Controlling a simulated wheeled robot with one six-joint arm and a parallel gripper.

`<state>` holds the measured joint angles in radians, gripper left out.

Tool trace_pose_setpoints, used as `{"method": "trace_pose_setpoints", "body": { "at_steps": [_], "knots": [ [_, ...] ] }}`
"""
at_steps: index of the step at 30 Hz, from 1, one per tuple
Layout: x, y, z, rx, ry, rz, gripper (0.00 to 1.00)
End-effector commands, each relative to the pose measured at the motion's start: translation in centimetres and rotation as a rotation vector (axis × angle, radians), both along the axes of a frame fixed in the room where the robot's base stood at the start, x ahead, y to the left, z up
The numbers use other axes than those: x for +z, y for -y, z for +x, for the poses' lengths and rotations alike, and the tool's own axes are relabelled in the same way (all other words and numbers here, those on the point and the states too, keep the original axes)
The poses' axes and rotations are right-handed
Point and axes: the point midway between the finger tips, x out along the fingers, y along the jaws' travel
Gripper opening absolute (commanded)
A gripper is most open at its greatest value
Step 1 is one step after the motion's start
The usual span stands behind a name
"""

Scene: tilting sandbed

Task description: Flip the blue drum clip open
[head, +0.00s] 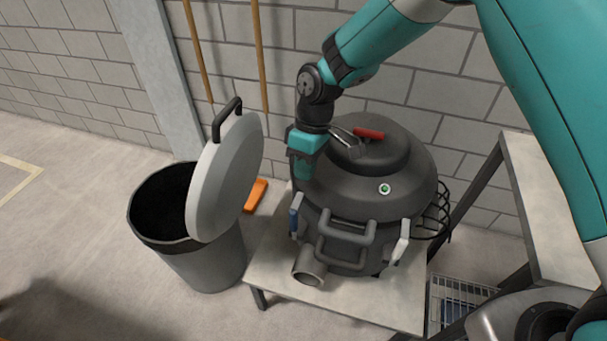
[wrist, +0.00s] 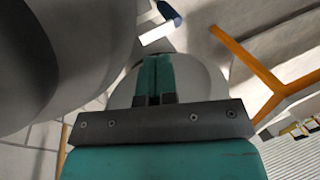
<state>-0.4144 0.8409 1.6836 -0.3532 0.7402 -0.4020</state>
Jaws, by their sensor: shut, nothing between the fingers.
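The dark grey drum (head: 365,190) stands on a low light table. The blue clip also shows at the top of the wrist view (wrist: 170,14), beyond my fingertips. A white clip (head: 401,242) is on the drum's right side. My gripper (head: 302,175) points down beside the drum's left shoulder, above the blue clip and apart from it. In the wrist view its teal fingers (wrist: 154,75) are together and empty.
The drum has a front handle (head: 345,235) and a pipe stub (head: 309,268). A bench (head: 550,200) stands at right.

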Motion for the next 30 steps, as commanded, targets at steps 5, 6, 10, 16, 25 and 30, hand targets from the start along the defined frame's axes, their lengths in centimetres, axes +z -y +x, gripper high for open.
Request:
{"method": "trace_pose_setpoints", "body": {
  "at_steps": [5,6,10,16,25,30],
  "knots": [
    [-3.3,-0.5,-0.9,0.002,-0.004,-0.003,0.0],
    [-4.0,-0.7,-1.1,0.001,-0.004,-0.002,0.0],
    [-5.9,-1.1,-1.6,0.002,-0.002,-0.002,0.0],
    [-7.5,-1.3,-1.9,0.001,-0.001,0.0,0.0],
    [-7.7,-1.4,-1.9,0.001,0.0,-0.001,0.0],
    [-7.6,-1.4,-2.0,0.002,0.006,-0.003,0.0]
  ]
}}
